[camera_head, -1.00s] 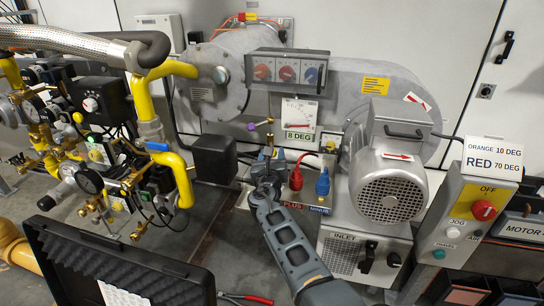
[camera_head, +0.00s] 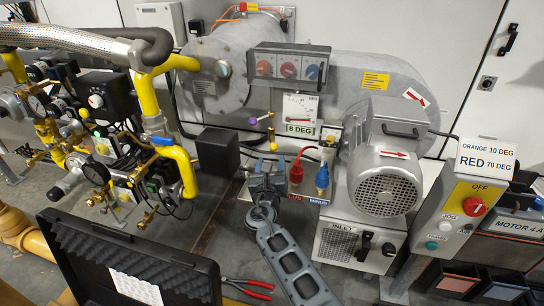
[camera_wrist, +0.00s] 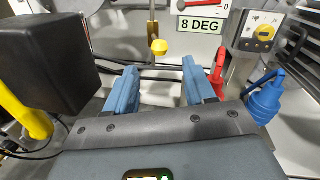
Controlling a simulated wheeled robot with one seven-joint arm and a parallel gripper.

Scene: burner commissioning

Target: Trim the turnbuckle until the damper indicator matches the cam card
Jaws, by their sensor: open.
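My gripper (camera_head: 266,180) is open and empty, low in front of the burner. In the wrist view its two blue fingers (camera_wrist: 160,85) stand apart, with a yellow knob on a rod (camera_wrist: 159,47) beyond the gap. To their right are a red handle marked PLUS (camera_head: 297,172) and a blue handle marked MINUS (camera_head: 322,178); neither is held. I cannot make out the turnbuckle itself. The damper indicator (camera_head: 300,107) has a scale, and its label (camera_head: 300,130) reads 8 DEG. The cam card (camera_head: 486,157) reads ORANGE 10 DEG, RED 70 DEG.
A black box (camera_head: 217,153) stands close left of my gripper. Yellow gas pipes (camera_head: 178,165) lie further left. The motor (camera_head: 388,180) and switch panel (camera_head: 462,215) stand right. An open black case (camera_head: 130,255) and red pliers (camera_head: 248,288) are in front.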

